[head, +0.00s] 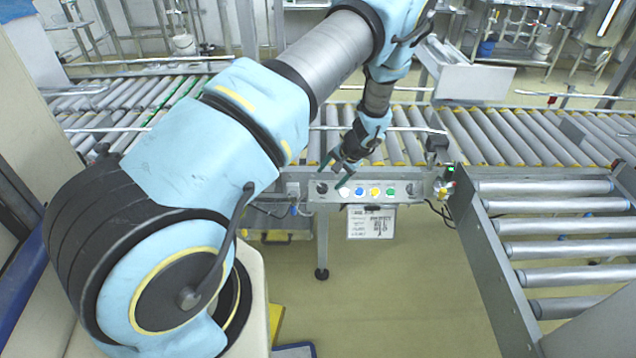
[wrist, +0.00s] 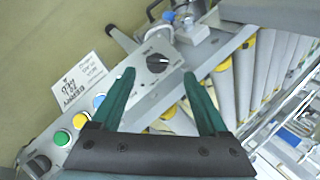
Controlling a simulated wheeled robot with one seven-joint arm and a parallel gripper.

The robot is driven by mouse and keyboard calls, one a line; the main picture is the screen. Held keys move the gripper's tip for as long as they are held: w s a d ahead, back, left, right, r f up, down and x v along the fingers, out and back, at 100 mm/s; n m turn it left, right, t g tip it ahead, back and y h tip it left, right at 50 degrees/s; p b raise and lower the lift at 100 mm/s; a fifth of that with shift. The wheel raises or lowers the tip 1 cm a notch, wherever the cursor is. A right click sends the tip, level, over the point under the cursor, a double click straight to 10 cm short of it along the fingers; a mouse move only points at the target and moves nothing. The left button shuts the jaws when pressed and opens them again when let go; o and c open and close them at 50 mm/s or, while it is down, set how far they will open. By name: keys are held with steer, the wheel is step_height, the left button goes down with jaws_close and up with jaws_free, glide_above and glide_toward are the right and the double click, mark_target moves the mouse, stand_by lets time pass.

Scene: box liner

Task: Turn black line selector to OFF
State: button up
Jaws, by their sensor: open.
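The black line selector (wrist: 157,62) is a dark round knob on the grey control panel (wrist: 150,84), with small print around it. In the wrist view it appears between and just beyond my two green fingertips. My gripper (wrist: 159,74) is open and empty, with the fingers on either side of the knob in the picture. I cannot tell whether they touch it. In the head view my gripper (head: 333,175) is over the left end of the panel (head: 334,201), partly covering the selector there. The knob's exact setting is too small to read.
Coloured buttons, including yellow (head: 375,192) and green (head: 391,192), line the panel beside the selector. A dark knob (head: 410,189) sits at its right end. A white sign (head: 371,222) hangs below. Roller conveyors (head: 490,135) run behind and to the right (head: 545,188).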

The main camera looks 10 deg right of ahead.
mark_target(322, 188)
steer(key=x, duration=0.3)
steer(key=p+x, duration=0.1)
steer(key=x, duration=0.3)
steer(key=shift+s+d, duration=0.1)
steer(key=shift+s, duration=0.15)
steer(key=shift+c, duration=0.2)
jaws_close()
